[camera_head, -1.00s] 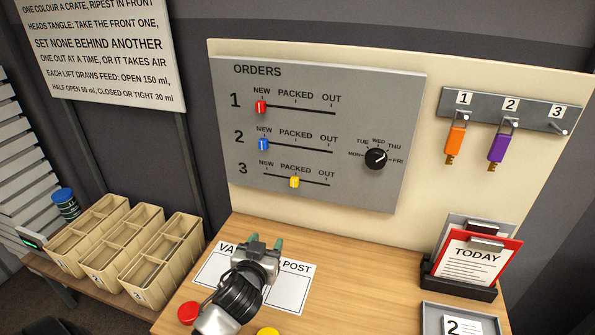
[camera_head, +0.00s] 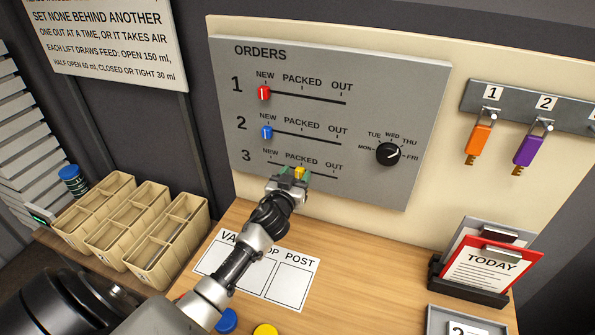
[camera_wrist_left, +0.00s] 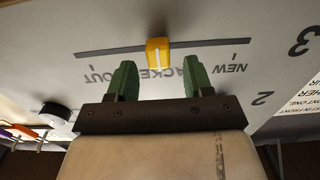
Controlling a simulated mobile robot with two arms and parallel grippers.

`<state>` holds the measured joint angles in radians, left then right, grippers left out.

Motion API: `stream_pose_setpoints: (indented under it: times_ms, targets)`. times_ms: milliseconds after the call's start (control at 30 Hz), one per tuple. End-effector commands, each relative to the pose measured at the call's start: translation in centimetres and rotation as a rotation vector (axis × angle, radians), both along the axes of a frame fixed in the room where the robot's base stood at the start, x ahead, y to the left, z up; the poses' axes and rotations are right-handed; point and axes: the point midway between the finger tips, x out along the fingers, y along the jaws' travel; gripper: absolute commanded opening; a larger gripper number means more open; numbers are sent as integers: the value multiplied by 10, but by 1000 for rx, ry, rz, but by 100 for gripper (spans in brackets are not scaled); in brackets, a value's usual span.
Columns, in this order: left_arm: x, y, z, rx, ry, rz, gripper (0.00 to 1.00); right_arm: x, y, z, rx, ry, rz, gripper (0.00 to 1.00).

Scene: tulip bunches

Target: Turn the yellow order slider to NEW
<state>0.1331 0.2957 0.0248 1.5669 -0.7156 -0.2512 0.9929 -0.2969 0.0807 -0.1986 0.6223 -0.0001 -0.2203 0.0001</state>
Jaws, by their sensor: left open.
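The yellow slider (camera_head: 300,172) sits at PACKED on the third row of the grey ORDERS board (camera_head: 420,110). It also shows in the left wrist view (camera_wrist_left: 158,50), on its dark slot. My left gripper (camera_head: 294,174) is right at the slider, in front of the board. In the left wrist view its green fingers (camera_wrist_left: 158,80) are open, one to each side of the slider's line, with the slider just beyond the tips and nothing between them. The red slider (camera_head: 264,93) and the blue slider (camera_head: 266,132) are both at NEW. My right gripper is not in view.
A black day dial (camera_head: 388,154) is on the board's right side. Orange (camera_head: 479,139) and purple (camera_head: 528,148) tags hang farther right. Below are the wooden desk (camera_head: 370,275), a white mat (camera_head: 290,277), and a red TODAY clipboard (camera_head: 490,268). Beige crates (camera_head: 150,250) stand at left.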

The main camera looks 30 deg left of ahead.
Motion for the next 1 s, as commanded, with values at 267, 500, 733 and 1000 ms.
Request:
stream_pose_setpoints:
  times_ms: [267,500,733,1000]
  targets:
    - [13,2,0,-1,1,-2,51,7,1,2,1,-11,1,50]
    - [13,2,0,-1,0,-1,45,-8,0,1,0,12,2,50]
    - [13,2,0,-1,1,-1,10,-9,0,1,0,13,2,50]
    - [12,5,0,0,1,-1,0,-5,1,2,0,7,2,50]
